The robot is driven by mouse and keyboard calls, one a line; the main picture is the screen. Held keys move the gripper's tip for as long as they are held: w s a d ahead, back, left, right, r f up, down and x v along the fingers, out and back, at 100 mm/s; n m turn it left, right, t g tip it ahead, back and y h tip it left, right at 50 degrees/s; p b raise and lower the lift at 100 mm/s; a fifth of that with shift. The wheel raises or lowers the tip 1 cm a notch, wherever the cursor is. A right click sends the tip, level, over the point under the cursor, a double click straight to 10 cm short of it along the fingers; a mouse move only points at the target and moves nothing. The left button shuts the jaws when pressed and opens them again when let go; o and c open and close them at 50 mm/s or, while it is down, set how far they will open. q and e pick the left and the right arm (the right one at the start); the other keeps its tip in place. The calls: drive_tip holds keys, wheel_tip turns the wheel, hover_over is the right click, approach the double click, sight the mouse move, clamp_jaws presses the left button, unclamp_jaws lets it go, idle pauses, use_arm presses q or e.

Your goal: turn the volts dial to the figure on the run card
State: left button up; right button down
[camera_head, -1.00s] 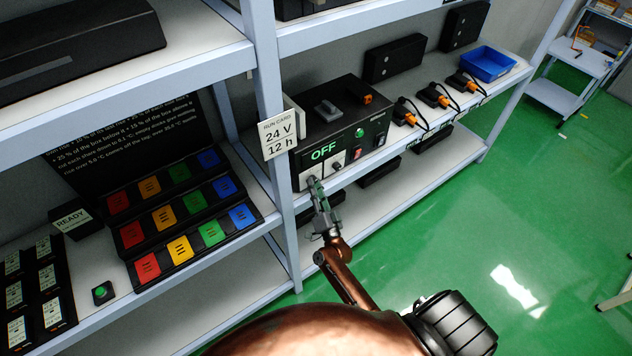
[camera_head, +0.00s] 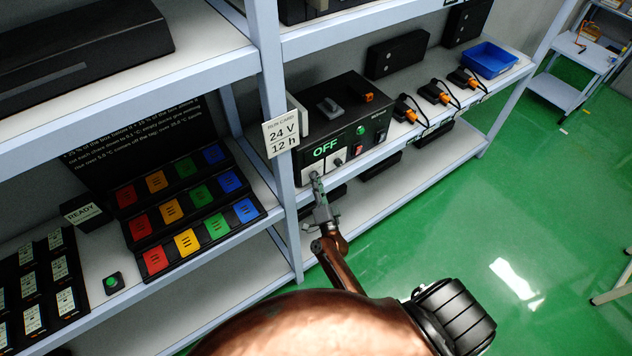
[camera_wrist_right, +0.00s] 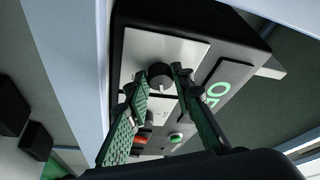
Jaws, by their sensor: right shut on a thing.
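The black power unit (camera_head: 345,115) stands on the shelf, its green display (camera_head: 326,148) reading OFF. Two dials sit on pale plates below the display; their labels are too small to read. My right gripper (camera_head: 315,178) is at the left dial, taken as the volts dial. In the right wrist view the round dark dial (camera_wrist_right: 160,75), with a pale pointer line, sits between the fingertips of my right gripper (camera_wrist_right: 162,77), which is shut on it. The run card (camera_head: 281,135) on the shelf post reads 24 V, 12 h. My left gripper is not in view.
The shelf post (camera_head: 275,90) stands just left of the unit. A red switch (camera_head: 358,149) and a green button (camera_head: 361,130) are on its front. Orange-plugged leads and a blue bin (camera_head: 489,62) lie farther right. Green floor is open at right.

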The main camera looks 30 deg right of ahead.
drive_tip(key=c, duration=1.7)
unclamp_jaws()
drive_tip(key=shift+o, duration=0.2)
drive_tip(key=v, duration=1.2)
drive_tip(key=shift+f, duration=0.1)
drive_tip(key=s+a+f+n+g+y+b, duration=0.2)
drive_tip(key=s+f+n, duration=0.15)
drive_tip(key=f, duration=0.85)
drive_tip(key=s+a+f+n+g+y+b, duration=0.1)
drive_tip(key=s+f+n+g+y, duration=0.2)
drive_tip(key=f, duration=0.9)
drive_tip(key=s+a+f+n+g+y+b, duration=0.1)
drive_tip(key=s+a+f+n+g+b, duration=0.3)
drive_tip(key=f, duration=0.8)
drive_tip(key=s+d+f+n+g, duration=0.2)
drive_tip(key=s+f, duration=0.6)
drive_tip(key=s, duration=0.2)
drive_tip(key=s+d+f+n+g, duration=0.2)
drive_tip(key=s+f, duration=0.7)
drive_tip(key=s+d+f+n+g+b, duration=0.1)
drive_tip(key=s+f+g, duration=0.1)
drive_tip(key=s, duration=0.6)
drive_tip(key=s+d+f+n+g+b, duration=0.1)
drive_tip(key=s+d+f+g, duration=0.1)
drive_tip(key=s, duration=0.7)
wheel_tip(320, 180, down, 3)
drive_tip(key=shift+d+r+n+g+h, duration=0.15)
drive_tip(key=shift+r+n+g+h, duration=0.05)
drive_tip(key=shift+n+g+h, duration=0.25)
